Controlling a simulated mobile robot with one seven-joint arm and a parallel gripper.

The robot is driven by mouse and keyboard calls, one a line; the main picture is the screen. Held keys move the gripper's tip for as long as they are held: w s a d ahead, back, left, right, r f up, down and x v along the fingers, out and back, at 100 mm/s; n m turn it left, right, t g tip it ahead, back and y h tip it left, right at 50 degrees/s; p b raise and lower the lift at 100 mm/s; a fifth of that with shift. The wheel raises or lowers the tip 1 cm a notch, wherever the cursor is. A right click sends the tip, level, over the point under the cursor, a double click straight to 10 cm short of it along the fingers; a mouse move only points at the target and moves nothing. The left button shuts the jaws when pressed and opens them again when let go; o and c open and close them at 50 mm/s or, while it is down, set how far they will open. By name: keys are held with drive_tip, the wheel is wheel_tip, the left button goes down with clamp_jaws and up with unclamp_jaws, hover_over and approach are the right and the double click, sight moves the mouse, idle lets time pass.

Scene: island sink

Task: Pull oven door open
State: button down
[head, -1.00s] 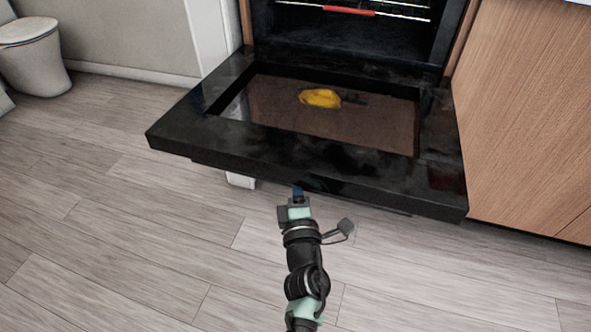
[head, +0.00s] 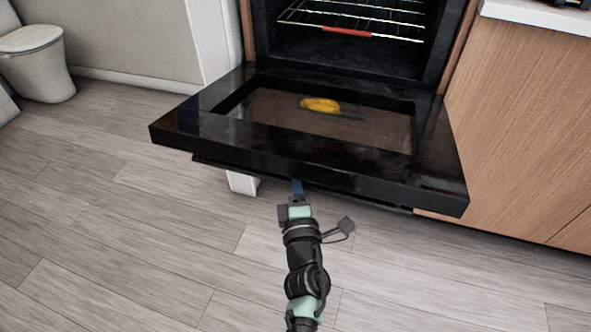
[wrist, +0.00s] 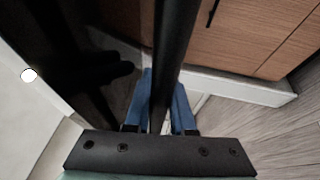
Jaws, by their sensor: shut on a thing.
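The black oven door (head: 300,153) is folded far down, nearly flat, in the head view. The oven interior (head: 345,58) is exposed behind it. My gripper (head: 297,187) is below the door's front edge. In the wrist view, the blue fingers of my gripper (wrist: 167,105) stand on both sides of the dark handle bar (wrist: 174,50) and are shut on it. In the head view the door's front edge hides most of the handle and my fingertips.
An oven rack (head: 385,22) with a red front strip is inside. A yellow shape (head: 320,105) shows at the door's window. A wooden cabinet (head: 520,130) stands right of the door, and a toilet (head: 35,60) stands far left. Wood floor in front is clear.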

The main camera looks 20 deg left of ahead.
drive_tip(key=shift+w+r, duration=0.1)
drive_tip(key=shift+r, duration=0.2)
drive_tip(key=c, duration=1)
unclamp_jaws()
drive_tip(key=shift+c, duration=0.2)
drive_tip(key=shift+f, duration=0.1)
drive_tip(key=p+v, duration=0.2)
drive_tip(key=v, duration=1.1)
drive_tip(key=shift+f+p, duration=0.2)
drive_tip(key=shift+p, duration=0.1)
